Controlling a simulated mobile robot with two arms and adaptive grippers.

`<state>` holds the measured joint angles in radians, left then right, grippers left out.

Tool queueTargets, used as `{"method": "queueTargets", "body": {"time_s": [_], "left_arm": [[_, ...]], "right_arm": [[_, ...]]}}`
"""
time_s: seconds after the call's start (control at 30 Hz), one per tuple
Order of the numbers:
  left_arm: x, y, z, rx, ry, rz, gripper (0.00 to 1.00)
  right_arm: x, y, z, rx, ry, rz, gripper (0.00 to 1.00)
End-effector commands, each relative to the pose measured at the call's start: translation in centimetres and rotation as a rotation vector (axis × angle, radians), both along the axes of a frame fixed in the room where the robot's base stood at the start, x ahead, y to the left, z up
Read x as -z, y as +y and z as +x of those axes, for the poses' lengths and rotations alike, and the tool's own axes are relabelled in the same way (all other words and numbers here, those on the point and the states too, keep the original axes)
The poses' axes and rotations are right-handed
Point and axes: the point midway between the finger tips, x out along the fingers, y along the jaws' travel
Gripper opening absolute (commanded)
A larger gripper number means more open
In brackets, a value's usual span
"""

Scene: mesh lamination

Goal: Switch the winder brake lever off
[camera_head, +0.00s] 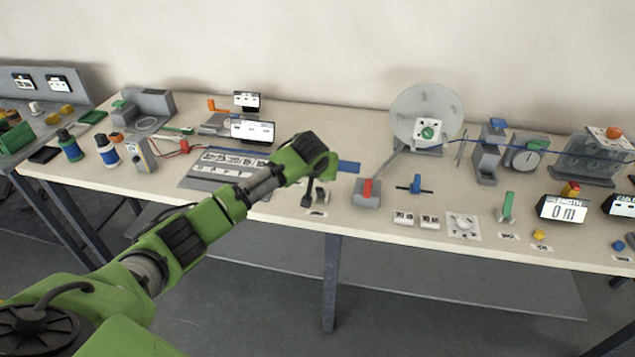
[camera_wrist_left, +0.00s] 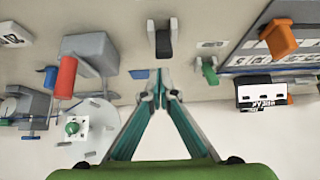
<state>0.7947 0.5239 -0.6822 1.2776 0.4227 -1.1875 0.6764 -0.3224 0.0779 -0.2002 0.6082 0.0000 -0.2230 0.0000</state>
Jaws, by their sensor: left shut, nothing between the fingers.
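A dark lever (camera_head: 307,196) stands on the table just below the end of my left arm. In the left wrist view the lever (camera_wrist_left: 163,40) shows at top middle, upright in a pale base. A red-handled lever (camera_head: 367,190) on a grey block stands to its right; its red handle (camera_wrist_left: 66,77) is at left in the wrist view. The labels are too small to tell which is the winder brake lever. My left gripper (camera_wrist_left: 160,92) is shut and empty, its fingertips apart from the dark lever. In the head view my wrist hides the fingers. My right gripper is not in view.
A grey disc (camera_head: 426,117) with a green knob stands at the back. A blue piece (camera_head: 348,166) lies beside my left wrist. A green lever (camera_wrist_left: 210,70) and an orange handle (camera_wrist_left: 278,38) are close by in the wrist view. A blue-handled valve (camera_head: 415,186) stands to the right.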

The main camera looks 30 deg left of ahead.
Motion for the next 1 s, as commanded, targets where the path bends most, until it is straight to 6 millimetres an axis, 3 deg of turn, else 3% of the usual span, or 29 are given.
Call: {"method": "queueTargets", "body": {"time_s": [0.13, 0.27, 0.7, 1.0], "left_arm": [[0.2, -0.1, -0.6, 0.001, -0.095, 0.023, 0.0], [0.2, -0.2, -0.9, -0.001, -0.119, 0.028, 0.0], [0.9, -0.4, -1.7, 0.0, -0.113, 0.027, 0.0], [1.1, -0.5, -1.8, -0.001, -0.106, 0.026, 0.0]], "right_arm": [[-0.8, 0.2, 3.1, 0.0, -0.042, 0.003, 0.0], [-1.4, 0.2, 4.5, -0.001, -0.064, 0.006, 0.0], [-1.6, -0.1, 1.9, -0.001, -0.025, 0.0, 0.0], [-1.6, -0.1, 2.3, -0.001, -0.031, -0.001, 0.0]]}}
